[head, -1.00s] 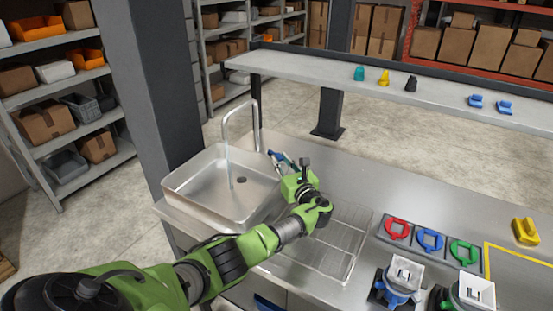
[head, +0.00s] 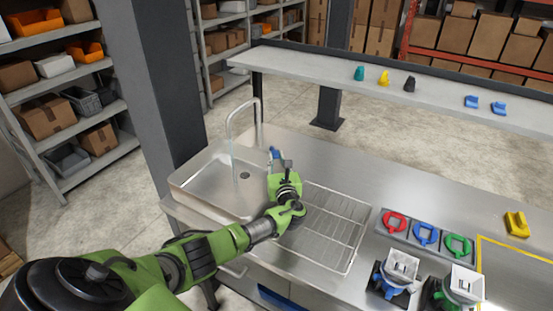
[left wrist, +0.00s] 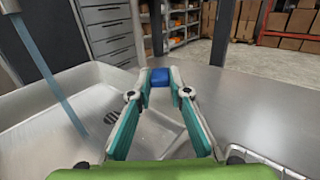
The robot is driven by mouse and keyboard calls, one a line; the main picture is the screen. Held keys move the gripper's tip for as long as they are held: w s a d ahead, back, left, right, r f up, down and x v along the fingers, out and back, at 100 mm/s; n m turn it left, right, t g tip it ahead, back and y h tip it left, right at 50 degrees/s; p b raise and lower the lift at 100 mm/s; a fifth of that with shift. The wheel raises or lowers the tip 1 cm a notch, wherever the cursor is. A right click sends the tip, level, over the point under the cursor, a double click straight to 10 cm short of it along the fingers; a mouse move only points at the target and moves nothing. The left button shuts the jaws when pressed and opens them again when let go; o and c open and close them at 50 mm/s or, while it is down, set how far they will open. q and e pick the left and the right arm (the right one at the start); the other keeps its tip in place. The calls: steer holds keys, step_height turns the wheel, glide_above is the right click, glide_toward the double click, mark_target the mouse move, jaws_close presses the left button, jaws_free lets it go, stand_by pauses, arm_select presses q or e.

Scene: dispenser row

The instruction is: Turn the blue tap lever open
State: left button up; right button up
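The blue tap lever (left wrist: 160,75) shows in the left wrist view between the tips of my left gripper (left wrist: 159,84). Both fingertips appear to touch its sides. In the head view my left gripper (head: 276,162) is at the right rear of the sink, beside the tap (head: 257,118). A bluish stream of water (left wrist: 52,80) falls from the spout into the sink (head: 190,188); it also shows in the head view (head: 233,155). The lever's base and the joint to the tap are hidden. My right gripper is not in view.
A wire drying rack (head: 330,225) lies right of the sink. Red, blue and green rings (head: 426,236) sit on a dark tray beyond it. Two dispenser-like units (head: 398,275) stand at the front right. A raised shelf (head: 440,95) runs along the back.

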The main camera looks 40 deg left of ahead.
arm_select(q)
steer(key=o, duration=0.4)
steer(key=shift+w+r, duration=0.1)
steer(key=shift+r, duration=0.05)
steer(key=v, duration=1.2)
